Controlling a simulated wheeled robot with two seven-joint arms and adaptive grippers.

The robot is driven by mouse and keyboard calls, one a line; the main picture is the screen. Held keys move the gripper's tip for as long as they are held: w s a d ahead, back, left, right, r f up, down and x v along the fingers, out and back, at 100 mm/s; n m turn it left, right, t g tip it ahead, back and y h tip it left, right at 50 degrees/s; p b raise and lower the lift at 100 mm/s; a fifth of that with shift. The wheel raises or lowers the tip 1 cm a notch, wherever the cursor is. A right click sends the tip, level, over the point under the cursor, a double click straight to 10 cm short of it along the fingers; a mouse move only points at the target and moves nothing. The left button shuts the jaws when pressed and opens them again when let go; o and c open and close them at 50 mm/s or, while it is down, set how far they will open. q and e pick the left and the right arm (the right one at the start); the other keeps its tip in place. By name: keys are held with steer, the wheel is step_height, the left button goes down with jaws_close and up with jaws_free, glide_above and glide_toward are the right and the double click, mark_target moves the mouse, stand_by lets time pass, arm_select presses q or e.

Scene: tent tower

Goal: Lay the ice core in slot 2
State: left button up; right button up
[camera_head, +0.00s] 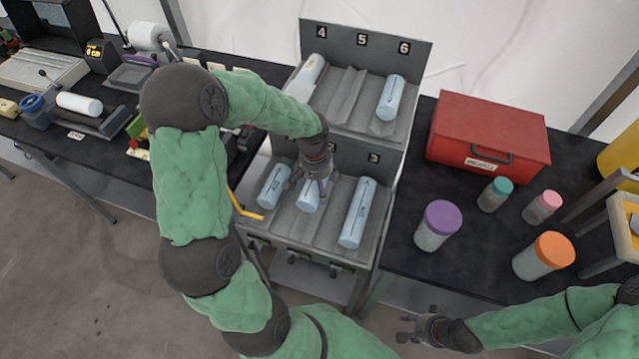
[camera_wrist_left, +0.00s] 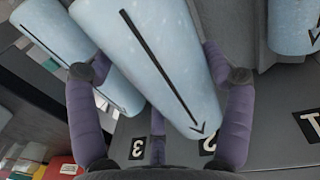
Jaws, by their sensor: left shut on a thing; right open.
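My left gripper (camera_head: 318,184) is shut on a pale blue ice core (camera_head: 310,197) over the middle of the rack's lower tier (camera_head: 322,232). In the left wrist view the held core (camera_wrist_left: 155,60) lies between the purple fingers, its black arrow pointing at the 2 label (camera_wrist_left: 208,143). I cannot tell whether it touches the slot floor. Another core (camera_head: 272,187) lies at the left of this tier and one (camera_head: 357,212) at the right, in slot 3. The arm hides the lower labels except the 3. My right gripper (camera_head: 410,330) is open and empty at bottom right.
The upper tier holds a core (camera_head: 313,72) in slot 4 and one (camera_head: 390,98) in slot 6; slot 5 (camera_head: 345,93) is empty. Right of the rack, a table holds a red box (camera_head: 487,130) and several lidded jars (camera_head: 437,226). A bench (camera_head: 125,165) with equipment stands left.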

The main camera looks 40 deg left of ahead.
arm_select(q)
steer(key=shift+f+b, duration=2.25)
steer(key=shift+f, duration=1.1)
steer(key=shift+f, duration=0.1)
steer(key=o, duration=1.4)
steer(key=r, duration=0.8)
steer(key=a+r, duration=0.1)
steer(key=r, duration=0.3)
steer(key=shift+s, duration=0.15)
